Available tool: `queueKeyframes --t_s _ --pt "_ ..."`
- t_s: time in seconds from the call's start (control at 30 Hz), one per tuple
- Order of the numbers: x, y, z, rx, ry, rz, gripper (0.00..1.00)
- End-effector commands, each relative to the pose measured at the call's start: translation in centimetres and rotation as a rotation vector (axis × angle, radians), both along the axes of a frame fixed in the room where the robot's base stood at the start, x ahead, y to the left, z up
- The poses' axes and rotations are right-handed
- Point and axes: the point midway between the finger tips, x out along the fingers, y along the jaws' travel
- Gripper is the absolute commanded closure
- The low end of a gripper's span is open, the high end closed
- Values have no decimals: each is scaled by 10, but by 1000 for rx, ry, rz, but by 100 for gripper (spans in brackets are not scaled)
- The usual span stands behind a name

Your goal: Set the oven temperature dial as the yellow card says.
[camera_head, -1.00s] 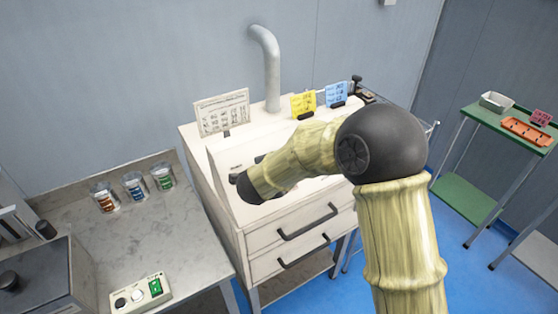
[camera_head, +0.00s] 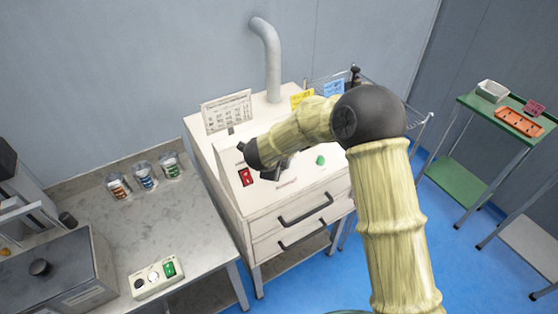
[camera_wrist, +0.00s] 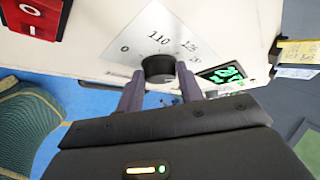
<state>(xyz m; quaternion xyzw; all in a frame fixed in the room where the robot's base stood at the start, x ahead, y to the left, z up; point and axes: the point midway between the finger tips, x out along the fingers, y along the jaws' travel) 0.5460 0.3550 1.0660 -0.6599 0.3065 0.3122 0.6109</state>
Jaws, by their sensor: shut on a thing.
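The oven (camera_head: 240,185) is a cream cabinet with a sloped panel and two drawers, in the middle of the head view. The temperature dial (camera_wrist: 158,69) is a black knob on a white scale plate (camera_wrist: 165,30) in the wrist view, with 0, 110 and 125 among its marks. My gripper (camera_wrist: 160,90) is shut on the dial, one finger on each side. The dial's pointer cannot be made out.
A red rocker switch (camera_head: 246,177) is on the oven panel, left of my gripper. A blue card (camera_head: 334,91) and a white chart (camera_head: 227,112) stand on top. The left bench (camera_head: 190,235) holds several jars and a control box (camera_head: 157,279). A green shelf (camera_head: 500,112) stands right.

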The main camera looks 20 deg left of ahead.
Motion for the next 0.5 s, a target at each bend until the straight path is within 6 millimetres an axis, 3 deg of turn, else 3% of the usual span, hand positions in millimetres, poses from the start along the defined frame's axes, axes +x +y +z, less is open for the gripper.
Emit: queueKeyframes --t_s 0.23,0.27,0.37,0.5 --pt "0 -2 -2 -3 3 -3 86" --pt "0 -2 -2 -4 3 -3 61" --pt "0 -2 -2 -3 2 -3 42" --pt "0 -1 -1 -2 1 -2 42"
